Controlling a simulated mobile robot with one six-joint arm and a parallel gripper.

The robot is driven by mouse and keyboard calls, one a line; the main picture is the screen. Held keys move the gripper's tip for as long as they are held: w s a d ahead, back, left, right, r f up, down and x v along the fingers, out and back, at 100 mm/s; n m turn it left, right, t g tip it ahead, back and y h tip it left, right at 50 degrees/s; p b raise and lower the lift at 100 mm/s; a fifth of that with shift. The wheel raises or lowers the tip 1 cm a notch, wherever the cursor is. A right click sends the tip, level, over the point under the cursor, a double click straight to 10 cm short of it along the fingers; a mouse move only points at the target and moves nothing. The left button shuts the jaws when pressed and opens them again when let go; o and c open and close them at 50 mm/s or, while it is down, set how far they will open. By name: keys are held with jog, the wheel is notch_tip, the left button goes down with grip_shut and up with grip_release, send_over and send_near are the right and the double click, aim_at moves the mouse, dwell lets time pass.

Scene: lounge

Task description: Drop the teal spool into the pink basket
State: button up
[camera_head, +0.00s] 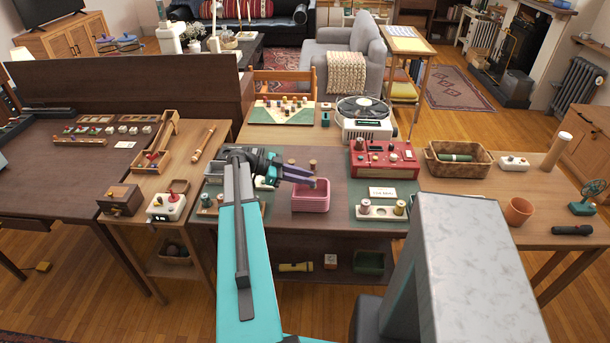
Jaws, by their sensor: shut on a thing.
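The pink basket (310,201) stands on the dark green mat on the middle table, and its top is open. Two other spools, one pinkish (365,205) and one tan (400,207), stand in a white holder (381,212) to the right of the basket.
A wicker basket (458,170) and a terracotta pot (518,211) are farther right. A small brown spool-like thing (312,164) stands behind my gripper.

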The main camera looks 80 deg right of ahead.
jog(key=o, duration=1.1)
jog(key=shift+w, duration=0.15)
jog(key=b+v, duration=0.4)
jog(key=v, duration=0.9)
jog(key=shift+w, duration=0.25)
jog(key=shift+r, duration=0.2)
